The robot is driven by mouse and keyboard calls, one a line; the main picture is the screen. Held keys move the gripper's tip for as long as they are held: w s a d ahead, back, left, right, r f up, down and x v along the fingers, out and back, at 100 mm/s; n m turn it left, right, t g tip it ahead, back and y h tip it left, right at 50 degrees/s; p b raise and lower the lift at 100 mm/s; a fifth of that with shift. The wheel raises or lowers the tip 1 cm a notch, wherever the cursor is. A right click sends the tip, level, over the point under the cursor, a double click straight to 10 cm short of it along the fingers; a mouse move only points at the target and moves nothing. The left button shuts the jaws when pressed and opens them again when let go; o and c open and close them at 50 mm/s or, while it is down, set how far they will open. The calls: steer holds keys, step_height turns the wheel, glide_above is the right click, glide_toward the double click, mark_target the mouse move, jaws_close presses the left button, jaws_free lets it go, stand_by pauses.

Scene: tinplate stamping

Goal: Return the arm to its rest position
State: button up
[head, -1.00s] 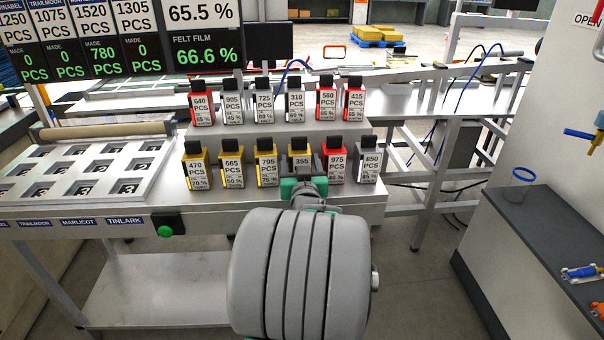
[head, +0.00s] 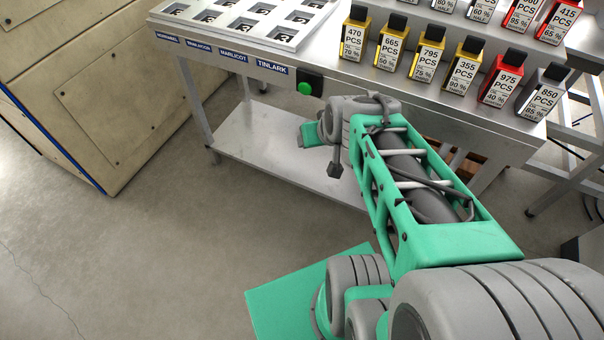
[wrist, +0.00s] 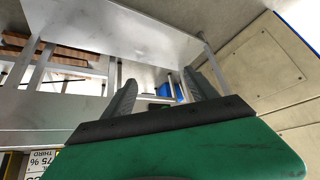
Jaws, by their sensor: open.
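My gripper shows in the wrist view (wrist: 160,82) with its two dark fingers apart and nothing between them. In the head view my green and grey arm is folded in front of the bench. Its wrist end is at the bench's front, below the tabletop level in the picture, with the gripper partly hidden. The yellow 355 bottle (head: 461,70) stands upright in the front row on the bench, apart from my gripper. The red 975 bottle (head: 501,82) and the grey 850 bottle (head: 540,97) stand to its right.
The metal bench has a lower shelf (head: 265,152) and a green button (head: 305,88) on its front. A tray with numbered recesses (head: 240,22) lies on top. A beige cabinet (head: 110,90) stands at the left. The floor (head: 170,250) between is clear.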

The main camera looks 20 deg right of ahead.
steer(key=s+a+n+g, duration=0.2)
steer(key=s+a+g, duration=0.3)
steer(key=s+a, duration=0.4)
step_height(320, 180, up, 14)
steer(key=w+t+p, duration=0.1)
steer(key=p, duration=1.2)
steer(key=shift+w+r+y, duration=0.2)
steer(key=shift+w+y, duration=0.2)
steer(key=shift+d, duration=0.1)
